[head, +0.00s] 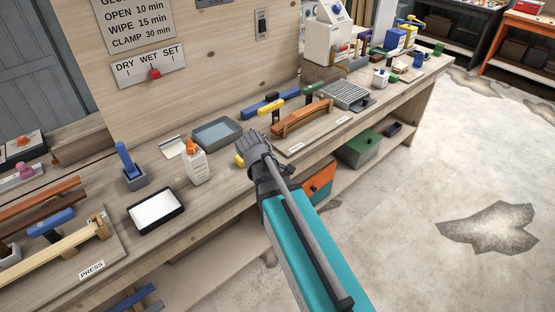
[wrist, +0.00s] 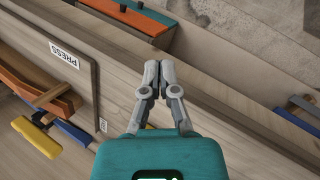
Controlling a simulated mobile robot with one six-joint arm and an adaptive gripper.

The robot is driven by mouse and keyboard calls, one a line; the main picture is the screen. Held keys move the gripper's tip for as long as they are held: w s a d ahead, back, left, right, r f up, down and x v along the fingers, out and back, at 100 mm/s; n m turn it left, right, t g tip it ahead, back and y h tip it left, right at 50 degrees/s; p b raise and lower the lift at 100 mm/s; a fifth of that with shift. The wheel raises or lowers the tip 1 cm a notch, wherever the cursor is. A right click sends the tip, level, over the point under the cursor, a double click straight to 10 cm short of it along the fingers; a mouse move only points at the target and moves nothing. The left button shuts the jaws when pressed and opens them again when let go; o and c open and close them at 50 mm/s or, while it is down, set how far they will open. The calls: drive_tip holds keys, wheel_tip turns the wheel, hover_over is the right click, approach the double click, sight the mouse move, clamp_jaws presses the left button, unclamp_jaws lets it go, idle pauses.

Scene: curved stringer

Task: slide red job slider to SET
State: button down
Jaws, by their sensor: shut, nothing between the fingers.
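The red job slider (head: 155,73) is a small red knob on a white plate (head: 148,64) marked DRY, WET and SET, fixed to the upright wooden board. The knob sits below the word WET, in the middle; SET is to its right. My gripper (head: 250,145) is over the bench's front edge, right of and well below the slider, apart from it. In the wrist view my gripper (wrist: 157,66) has its fingertips together with nothing between them. The slider does not show in the wrist view.
A curved brown wood piece (head: 302,117) lies to the right. The floor at right is free.

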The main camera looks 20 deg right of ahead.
drive_tip(key=s+a+f+m+g+y+b, duration=0.1)
drive_tip(key=s+a+f+m+y+b, duration=0.2)
drive_tip(key=s+a+f+m+y, duration=0.2)
drive_tip(key=s+f+m, duration=0.1)
drive_tip(key=s+m, duration=0.2)
drive_tip(key=shift+s+a, duration=0.2)
drive_tip(key=shift+a, duration=0.05)
